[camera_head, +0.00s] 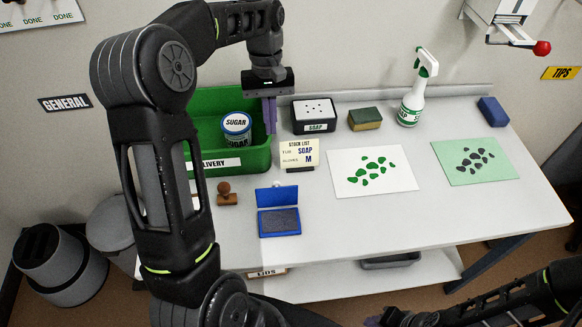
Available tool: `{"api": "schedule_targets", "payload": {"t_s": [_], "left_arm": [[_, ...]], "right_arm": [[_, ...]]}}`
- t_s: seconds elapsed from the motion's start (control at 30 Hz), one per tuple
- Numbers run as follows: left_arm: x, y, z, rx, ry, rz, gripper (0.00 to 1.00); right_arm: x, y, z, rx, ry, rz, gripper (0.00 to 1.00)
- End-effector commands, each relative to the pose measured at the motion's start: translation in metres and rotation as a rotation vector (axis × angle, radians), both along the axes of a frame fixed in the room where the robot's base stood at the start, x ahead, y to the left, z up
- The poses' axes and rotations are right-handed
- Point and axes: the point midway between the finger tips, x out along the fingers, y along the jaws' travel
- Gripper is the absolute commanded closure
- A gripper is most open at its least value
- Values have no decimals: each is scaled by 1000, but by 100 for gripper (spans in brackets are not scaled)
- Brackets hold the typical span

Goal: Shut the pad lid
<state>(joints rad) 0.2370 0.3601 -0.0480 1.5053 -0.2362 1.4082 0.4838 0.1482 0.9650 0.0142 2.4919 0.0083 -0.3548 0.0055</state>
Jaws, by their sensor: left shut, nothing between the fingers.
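The blue ink pad (279,222) lies on the white bench with its dark inked face showing. Its blue lid (277,196) stands raised at the back edge of the pad, so the pad is open. My left gripper (269,130) points down above and behind the pad, by the right end of the green bin. Its fingers are shut and empty, clear of the lid. My right arm shows only at the bottom right corner, and its gripper is out of the frame.
A wooden stamp (228,195) stands left of the pad. A stock list card (299,154) stands behind it. The green bin (230,162) holds a sugar tub (236,124). A soap box (314,115) is near my left gripper. The bench front right is clear.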

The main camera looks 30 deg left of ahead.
Motion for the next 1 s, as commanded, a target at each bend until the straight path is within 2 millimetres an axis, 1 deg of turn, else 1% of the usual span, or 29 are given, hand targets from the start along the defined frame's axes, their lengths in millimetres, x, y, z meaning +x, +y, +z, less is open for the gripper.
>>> {"api": "schedule_targets", "payload": {"t_s": [0.37,0.53,0.73,0.77,0.87,0.9,1.0], "left_arm": [[0,0,-1,-4,-2,-17,100],[-1,-1,-9,-4,-2,-17,100],[-6,-3,-33,-4,-2,-16,100],[-7,-4,-35,-4,0,-17,100],[-11,-7,-52,-6,2,-17,100],[-13,-9,-58,-5,3,-17,100],[-17,-12,-77,-5,3,-17,100]], "right_arm": [[1,0,-1,1,-1,1,64],[1,1,-9,2,-4,1,64],[4,2,-33,8,-12,3,64],[4,2,-30,8,-12,3,64],[5,2,-31,9,-14,4,64],[5,2,-27,9,-14,4,64],[4,2,-23,8,-13,4,64]]}}
